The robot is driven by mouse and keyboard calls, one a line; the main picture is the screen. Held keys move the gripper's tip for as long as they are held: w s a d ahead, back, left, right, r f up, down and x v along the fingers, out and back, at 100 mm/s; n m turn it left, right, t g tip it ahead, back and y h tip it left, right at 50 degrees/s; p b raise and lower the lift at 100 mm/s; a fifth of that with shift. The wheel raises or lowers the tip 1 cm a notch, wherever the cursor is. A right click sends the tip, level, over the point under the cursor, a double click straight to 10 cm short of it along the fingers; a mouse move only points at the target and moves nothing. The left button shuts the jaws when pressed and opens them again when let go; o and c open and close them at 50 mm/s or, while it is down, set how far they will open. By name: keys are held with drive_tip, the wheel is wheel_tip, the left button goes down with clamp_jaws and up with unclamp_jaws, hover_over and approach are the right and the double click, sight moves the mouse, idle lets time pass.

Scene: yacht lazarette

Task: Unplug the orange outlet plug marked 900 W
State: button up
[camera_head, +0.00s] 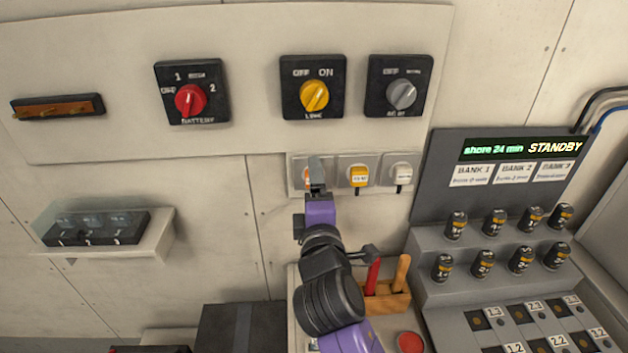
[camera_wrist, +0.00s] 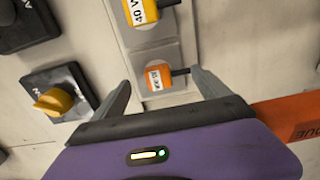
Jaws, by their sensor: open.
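Three outlets sit in a row on the wall in the camera_head view. The left one holds an orange plug (camera_head: 307,176), mostly hidden behind my gripper (camera_head: 317,172). The camera_wrist view shows this orange plug (camera_wrist: 158,77) with a white label, too small to read surely, and a dark cord to the right. My gripper (camera_wrist: 163,92) is open, its fingers on either side of the plug's line; contact cannot be told. The middle outlet holds a yellow-orange plug (camera_head: 358,176), also in the camera_wrist view (camera_wrist: 140,11), its label partly reading "40". The right outlet holds a whitish plug (camera_head: 403,174).
Rotary switches with red (camera_head: 190,100), yellow (camera_head: 314,95) and grey (camera_head: 401,94) knobs are above the outlets. A battery-bank console (camera_head: 430,190) stands to the right. A holder (camera_head: 388,300) with red and orange handles is below. A small shelf (camera_head: 150,240) is at left.

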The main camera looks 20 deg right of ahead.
drive_tip(key=shift+w+d+r, duration=0.25)
drive_tip(key=shift+w+d, duration=0.1)
drive_tip(key=shift+d, duration=0.05)
clamp_jaws()
drive_tip(key=shift+s+a, duration=0.15)
drive_tip(key=shift+s, duration=0.35)
drive_tip(key=shift+a+f+v, duration=0.15)
drive_tip(key=shift+v, duration=1)
drive_tip(key=shift+a+f+v, duration=0.15)
drive_tip(key=shift+v, duration=1)
drive_tip(key=shift+w, duration=0.1)
